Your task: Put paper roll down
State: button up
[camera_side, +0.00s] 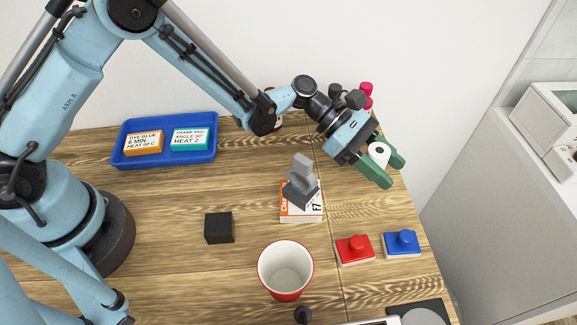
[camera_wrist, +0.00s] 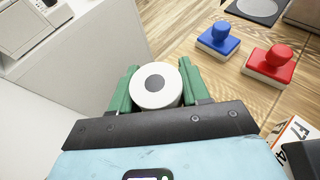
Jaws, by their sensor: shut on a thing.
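A white paper roll (camera_side: 379,154) with a dark round core is between the green fingers of my gripper (camera_side: 385,170) at the right side of the table. My gripper is shut on it. In the wrist view the roll (camera_wrist: 157,86) sits between the two green fingers (camera_wrist: 155,90), its round end facing the camera. Fingers and roll are near the table's right edge. I cannot tell how high the roll is above the table.
A blue tray (camera_side: 120,159) with two labelled boxes stands back left. A black cube (camera_side: 219,228), a red-and-white cup (camera_side: 285,272), a red stamp (camera_side: 354,248), a blue stamp (camera_side: 401,242) and a box (camera_side: 302,214) under a grey object (camera_side: 301,183) stand on the wooden table (camera_side: 170,270).

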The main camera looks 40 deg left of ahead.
jog(key=shift+f, duration=1.35)
jog(key=shift+f, duration=0.15)
jog(key=o, duration=1)
jog(key=shift+o, duration=0.2)
